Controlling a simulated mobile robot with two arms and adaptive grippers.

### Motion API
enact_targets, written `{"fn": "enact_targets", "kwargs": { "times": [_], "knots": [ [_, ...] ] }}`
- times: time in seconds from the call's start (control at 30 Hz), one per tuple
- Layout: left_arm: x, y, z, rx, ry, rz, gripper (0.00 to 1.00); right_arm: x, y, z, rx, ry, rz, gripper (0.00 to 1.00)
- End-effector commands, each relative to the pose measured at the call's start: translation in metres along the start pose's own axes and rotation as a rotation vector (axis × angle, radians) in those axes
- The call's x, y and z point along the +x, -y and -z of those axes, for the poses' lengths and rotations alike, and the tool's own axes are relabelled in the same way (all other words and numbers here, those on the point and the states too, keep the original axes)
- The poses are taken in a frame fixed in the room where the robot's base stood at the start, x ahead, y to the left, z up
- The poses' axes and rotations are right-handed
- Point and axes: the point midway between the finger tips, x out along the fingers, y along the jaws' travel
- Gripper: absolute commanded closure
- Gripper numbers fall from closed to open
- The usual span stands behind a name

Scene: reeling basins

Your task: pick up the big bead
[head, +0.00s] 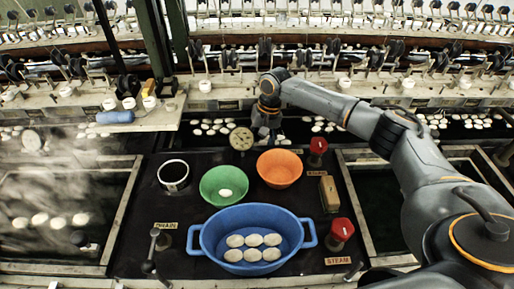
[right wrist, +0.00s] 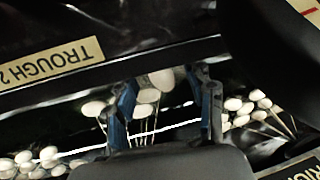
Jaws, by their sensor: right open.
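I cannot make out a big bead in either view. My right gripper (head: 267,132) reaches over the far trough, behind the orange bowl. In the right wrist view, my right gripper (right wrist: 163,82) is open, its blue-padded fingers apart and pointing down at the dark trough. Several pale cocoons (right wrist: 147,96) with thin threads show between the fingers, and I cannot tell whether any touch them. More cocoons (right wrist: 240,104) lie to the right and at lower left. My left gripper is not in view.
Steam rises from the left basin. Reeling machinery lines the back.

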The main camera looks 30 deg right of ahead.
Motion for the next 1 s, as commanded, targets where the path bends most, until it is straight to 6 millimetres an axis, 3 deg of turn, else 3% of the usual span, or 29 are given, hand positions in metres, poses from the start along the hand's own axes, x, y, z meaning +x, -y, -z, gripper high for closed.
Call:
{"fn": "enact_targets", "kwargs": {
  "times": [0.27,0.53,1.0],
  "knots": [
    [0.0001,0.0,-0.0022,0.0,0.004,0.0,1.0,0.0052,-0.0003,0.0004,0.0,-0.002,0.0,0.46],
    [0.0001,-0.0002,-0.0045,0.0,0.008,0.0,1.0,0.005,-0.0002,0.0003,0.0,-0.001,0.0,0.82],
    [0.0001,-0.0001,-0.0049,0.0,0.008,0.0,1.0,-0.0028,0.0015,0.0006,0.0,-0.002,0.001,0.82]
  ]
}}
